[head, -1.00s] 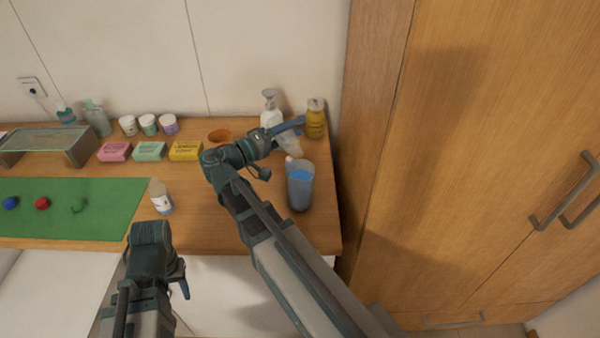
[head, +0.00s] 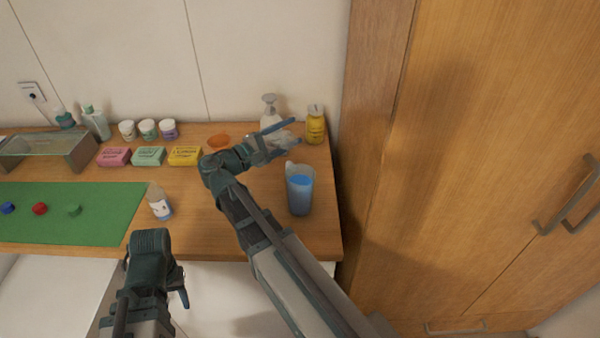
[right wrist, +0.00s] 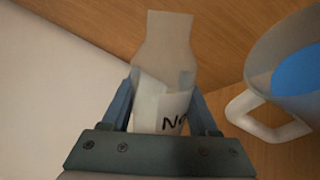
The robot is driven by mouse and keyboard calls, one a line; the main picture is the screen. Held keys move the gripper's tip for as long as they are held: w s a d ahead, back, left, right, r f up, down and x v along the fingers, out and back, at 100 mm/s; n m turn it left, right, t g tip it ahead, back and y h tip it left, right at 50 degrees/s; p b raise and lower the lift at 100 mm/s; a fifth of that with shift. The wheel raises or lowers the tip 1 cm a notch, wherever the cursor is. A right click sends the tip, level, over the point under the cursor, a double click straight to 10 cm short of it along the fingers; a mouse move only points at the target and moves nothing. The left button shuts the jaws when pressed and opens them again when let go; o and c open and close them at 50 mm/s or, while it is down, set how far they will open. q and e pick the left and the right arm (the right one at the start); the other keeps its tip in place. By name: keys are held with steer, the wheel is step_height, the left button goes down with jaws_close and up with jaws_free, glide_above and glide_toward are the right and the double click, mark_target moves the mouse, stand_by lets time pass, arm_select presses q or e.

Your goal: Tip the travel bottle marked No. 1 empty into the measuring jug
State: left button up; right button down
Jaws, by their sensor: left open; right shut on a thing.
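My right gripper (head: 281,136) is shut on a clear travel bottle (head: 287,143), held in the air behind the measuring jug. In the right wrist view the bottle (right wrist: 163,70) lies between the fingers; its label shows "N" and part of the following letter, the number is hidden. Its visible upper part looks clear, with no liquid seen. The measuring jug (head: 300,198) stands upright at the table's right side with blue liquid in it; its handle shows in the right wrist view (right wrist: 262,122). My left gripper (head: 180,287) is open and empty, in front of the table edge.
A second bottle (head: 160,205) with a white label stands beside the green mat (head: 105,225), which bears red, blue and green caps. An orange bowl (head: 218,140), soap boxes (head: 185,156), a pump bottle (head: 270,112) and a yellow bottle (head: 315,125) stand behind. A tall wooden cabinet (head: 470,150) rises at right.

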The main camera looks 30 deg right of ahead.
steer(key=n, duration=0.7)
steer(key=w+n, duration=0.1)
steer(key=n, duration=0.2)
steer(key=shift+f+n+t, duration=0.2)
steer(key=shift+n+t, duration=0.1)
steer(key=shift+n, duration=0.1)
steer(key=shift+w+r+n+y+p, duration=0.15)
steer(key=shift+r+n+p, duration=0.2)
steer(key=shift+n, duration=0.3)
steer(key=shift+w+r+n+y+p, duration=0.1)
steer(key=shift+r+n+y+p, duration=0.05)
steer(key=shift+n+p, duration=0.4)
